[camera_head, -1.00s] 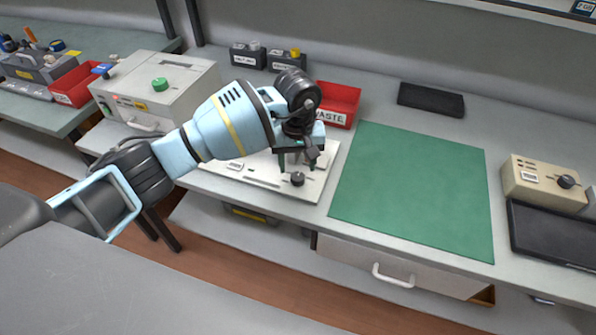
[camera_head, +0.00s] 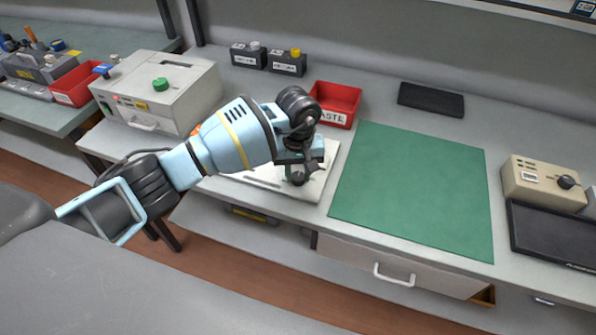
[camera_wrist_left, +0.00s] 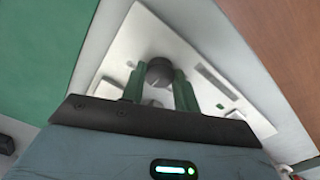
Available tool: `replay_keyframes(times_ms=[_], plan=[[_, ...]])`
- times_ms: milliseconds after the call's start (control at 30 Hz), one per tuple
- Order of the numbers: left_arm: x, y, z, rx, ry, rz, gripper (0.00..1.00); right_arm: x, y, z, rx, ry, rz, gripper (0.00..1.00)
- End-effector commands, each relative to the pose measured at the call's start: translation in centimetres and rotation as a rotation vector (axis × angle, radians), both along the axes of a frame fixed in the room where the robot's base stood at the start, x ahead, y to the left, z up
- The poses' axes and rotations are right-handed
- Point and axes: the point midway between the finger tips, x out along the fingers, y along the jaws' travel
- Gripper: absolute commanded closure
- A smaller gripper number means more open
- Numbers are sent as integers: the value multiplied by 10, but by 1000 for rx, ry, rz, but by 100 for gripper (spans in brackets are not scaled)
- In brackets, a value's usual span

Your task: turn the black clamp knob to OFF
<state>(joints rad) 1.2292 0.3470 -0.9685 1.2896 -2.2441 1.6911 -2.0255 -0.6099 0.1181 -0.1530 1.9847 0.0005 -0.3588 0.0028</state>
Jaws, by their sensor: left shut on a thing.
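The black clamp knob (camera_wrist_left: 158,72) shows in the left wrist view, standing on a white fixture plate (camera_wrist_left: 200,47). My left gripper (camera_wrist_left: 158,88) has its two green fingers on either side of the knob and is shut on it. In the head view the left gripper (camera_head: 297,177) points down at the front right part of the white plate (camera_head: 318,186), and the fingers and wrist mostly hide the knob there. I cannot read the knob's pointer or any OFF mark. My right gripper is not in view.
A red waste bin (camera_head: 335,104) stands just behind the plate. A green mat (camera_head: 410,190) lies clear to its right. A white machine with a green knob (camera_head: 160,85) stands left, two dark boxes (camera_head: 288,66) behind. A beige box (camera_head: 543,185) sits far right.

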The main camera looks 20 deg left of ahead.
Motion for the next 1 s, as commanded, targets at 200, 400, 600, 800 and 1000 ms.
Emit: replay_keyframes(times_ms=[200,400,600,800,1000], plan=[[0,0,1,0,0,17,92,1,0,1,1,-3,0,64],[0,1,0,2,1,94,92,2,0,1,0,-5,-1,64],[0,1,1,2,1,243,92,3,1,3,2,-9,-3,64],[0,1,1,2,0,432,92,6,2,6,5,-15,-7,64],[0,1,1,2,0,623,92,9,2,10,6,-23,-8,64]])
